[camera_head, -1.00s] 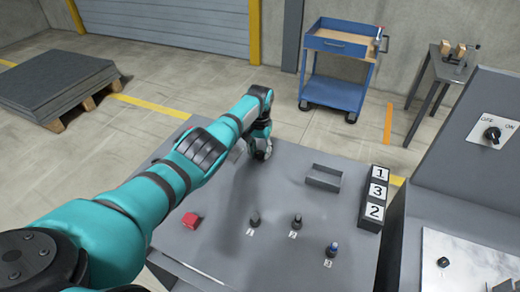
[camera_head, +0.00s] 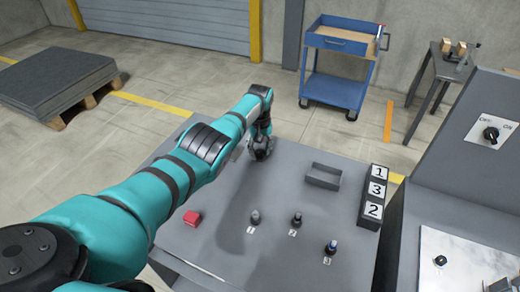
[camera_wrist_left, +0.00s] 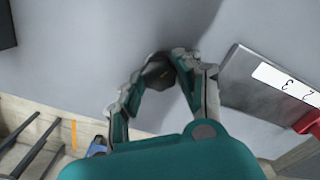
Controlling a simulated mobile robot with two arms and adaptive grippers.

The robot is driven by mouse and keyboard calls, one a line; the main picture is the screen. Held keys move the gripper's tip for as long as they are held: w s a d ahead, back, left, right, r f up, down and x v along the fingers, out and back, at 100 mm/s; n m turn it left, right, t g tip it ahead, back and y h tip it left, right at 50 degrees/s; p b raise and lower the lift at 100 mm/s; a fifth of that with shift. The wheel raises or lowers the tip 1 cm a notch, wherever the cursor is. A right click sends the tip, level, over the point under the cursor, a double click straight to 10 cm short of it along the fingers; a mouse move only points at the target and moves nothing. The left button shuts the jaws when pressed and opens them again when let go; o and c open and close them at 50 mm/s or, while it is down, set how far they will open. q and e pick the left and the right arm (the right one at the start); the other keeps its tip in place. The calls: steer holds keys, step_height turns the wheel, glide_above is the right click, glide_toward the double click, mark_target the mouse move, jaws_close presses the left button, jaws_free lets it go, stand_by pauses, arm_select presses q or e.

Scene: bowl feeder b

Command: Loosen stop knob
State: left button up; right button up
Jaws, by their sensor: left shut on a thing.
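My left gripper (camera_head: 261,150) reaches down to the far part of the grey table. In the left wrist view, its two fingers (camera_wrist_left: 162,62) are closed around the sides of a small dark knob (camera_wrist_left: 158,74). The fingers and wrist hide most of the knob, and the head view does not show it clearly. Another black knob (camera_head: 491,134), on a white OFF/ON plate, sits on the cabinet at right, far from the gripper. My right gripper is not in view.
A grey block (camera_wrist_left: 250,80) with a numbered strip stands beside the fingers in the wrist view.

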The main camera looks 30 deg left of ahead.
mark_target(260, 152)
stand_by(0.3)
arm_select(q)
steer(key=o, duration=1.2)
steer(key=shift+c, duration=0.2)
step_height(260, 152, up, 12)
steer(key=shift+f, duration=0.1)
